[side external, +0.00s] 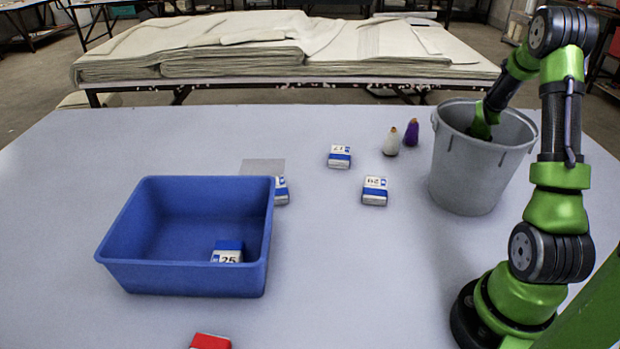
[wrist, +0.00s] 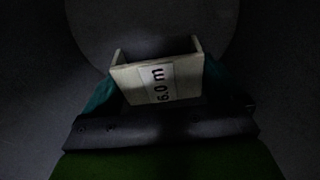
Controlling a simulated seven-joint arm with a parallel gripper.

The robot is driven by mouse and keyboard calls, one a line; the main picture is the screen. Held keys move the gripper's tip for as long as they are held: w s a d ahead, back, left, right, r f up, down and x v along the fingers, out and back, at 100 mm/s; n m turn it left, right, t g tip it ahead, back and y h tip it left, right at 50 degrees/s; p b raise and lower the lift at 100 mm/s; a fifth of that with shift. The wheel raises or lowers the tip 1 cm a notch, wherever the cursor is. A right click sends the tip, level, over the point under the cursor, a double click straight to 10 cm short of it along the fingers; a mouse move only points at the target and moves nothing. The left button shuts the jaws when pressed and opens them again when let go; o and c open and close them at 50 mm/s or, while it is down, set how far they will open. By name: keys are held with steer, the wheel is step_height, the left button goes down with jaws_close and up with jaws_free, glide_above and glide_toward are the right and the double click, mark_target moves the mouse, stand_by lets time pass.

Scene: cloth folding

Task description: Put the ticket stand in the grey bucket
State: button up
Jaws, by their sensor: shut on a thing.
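The grey bucket (side external: 468,165) stands upright at the right of the table in the side view. My arm reaches down through its open top, and the rim and wall hide my gripper there. In the wrist view, my gripper (wrist: 160,88) is shut on the ticket stand (wrist: 134,80), a pale, open-topped piece with upright ends and a label reading "6.0 m". The dark grey inside of the bucket (wrist: 270,60) surrounds it. I cannot tell whether the stand touches the bottom.
A blue bin (side external: 185,277) at the left holds a block marked 25 (side external: 227,252). Small blue-and-white blocks (side external: 374,191) lie mid-table. A white bottle (side external: 391,142) and a purple bottle (side external: 411,132) stand just left of the bucket. A red object (side external: 210,341) lies at the front edge.

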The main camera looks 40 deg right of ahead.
steer(key=shift+f, duration=0.25)
steer(key=shift+f, duration=0.15)
steer(key=o, duration=0.7)
steer(key=r, duration=0.4)
steer(key=s+a+r, duration=0.1)
steer(key=r, duration=0.7)
steer(key=shift+s+a+r, duration=0.1)
steer(key=shift+s+a, duration=0.05)
